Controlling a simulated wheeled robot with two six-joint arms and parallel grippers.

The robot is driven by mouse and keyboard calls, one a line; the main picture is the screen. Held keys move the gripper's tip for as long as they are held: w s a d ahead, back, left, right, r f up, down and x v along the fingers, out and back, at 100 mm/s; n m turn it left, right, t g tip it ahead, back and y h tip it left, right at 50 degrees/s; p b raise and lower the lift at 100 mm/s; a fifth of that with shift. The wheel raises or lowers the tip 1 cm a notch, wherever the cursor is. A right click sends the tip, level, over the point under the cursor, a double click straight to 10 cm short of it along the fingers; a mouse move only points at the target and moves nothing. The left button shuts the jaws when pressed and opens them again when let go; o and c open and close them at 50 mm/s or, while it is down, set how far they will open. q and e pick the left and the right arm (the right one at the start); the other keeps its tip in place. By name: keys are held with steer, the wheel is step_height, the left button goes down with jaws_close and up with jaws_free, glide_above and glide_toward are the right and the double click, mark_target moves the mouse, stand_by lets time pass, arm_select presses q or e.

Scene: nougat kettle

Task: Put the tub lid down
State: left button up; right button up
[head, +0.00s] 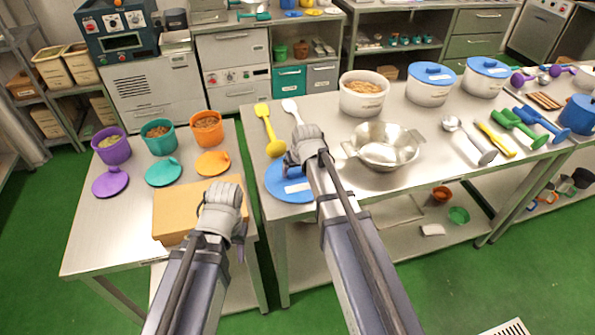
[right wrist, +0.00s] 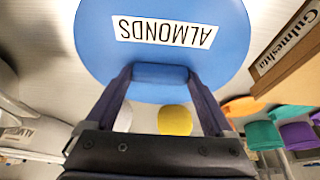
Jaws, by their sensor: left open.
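The blue tub lid (head: 284,184) with a white label is at the left end of the right steel table, partly hidden by my right gripper (head: 296,160). In the right wrist view the lid (right wrist: 205,60) reads ALMONDS, upside down, and my fingers stand on both sides of its blue handle (right wrist: 160,75), closed on it. I cannot tell whether the lid touches the table. An open white tub (head: 361,103) with brown contents stands further back. My left gripper (head: 222,195) is open and empty, over the cardboard box.
The cardboard box (head: 173,212) lies on the left table. A yellow spoon (head: 266,122) and a white spoon (head: 291,108) lie behind the lid. A steel bowl (head: 385,147) stands to its right. Two blue-lidded tubs (head: 430,92) stand further back. A gap separates the tables.

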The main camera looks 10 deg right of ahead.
steer(key=shift+o, duration=0.8)
steer(key=shift+r, duration=0.1)
steer(key=shift+r+p, duration=0.15)
steer(key=shift+p, duration=0.15)
steer(key=p+v, duration=1.1)
steer(key=v, duration=0.1)
steer(key=s+a+n+g, duration=0.1)
steer(key=s+a+g, duration=0.1)
steer(key=s+a, duration=0.3)
steer(key=s+a+f+n+g+h, duration=0.1)
steer(key=s+a, duration=0.5)
steer(key=s, duration=0.8)
steer(key=shift+a+f+n+g+h, duration=0.2)
steer(key=shift+f+n+g+h, duration=0.1)
steer(key=shift+n+g, duration=0.55)
